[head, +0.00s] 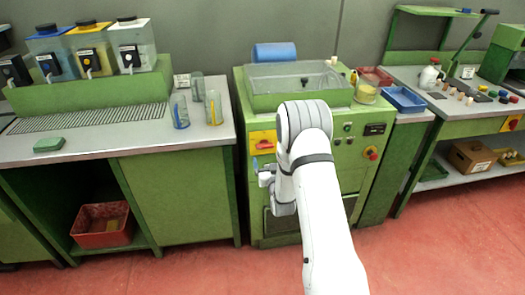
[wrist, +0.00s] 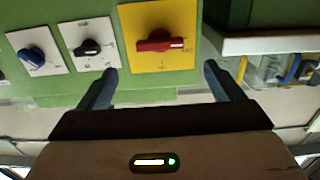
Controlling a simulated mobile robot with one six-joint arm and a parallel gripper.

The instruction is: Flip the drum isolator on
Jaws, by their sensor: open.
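A red rotary handle (wrist: 166,41) sits on a yellow plate (wrist: 190,62) on the green machine front; it also shows in the head view (head: 264,146). It looks like an isolator switch, but its labels are too small to read. The handle lies roughly level in the wrist view, a pale mark near its right end. My gripper (wrist: 161,70) is open and empty, its dark blue fingers one on each side below the handle in the wrist view, apart from it. In the head view my gripper (head: 262,170) is just below the yellow plate.
In the wrist view, a black knob (wrist: 88,47) and a blue knob (wrist: 32,55) sit on white plates left of the yellow one. A grey bench (head: 90,140) with glass cylinders (head: 214,108) stands left of the machine. A red button (head: 372,153) is on its right side.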

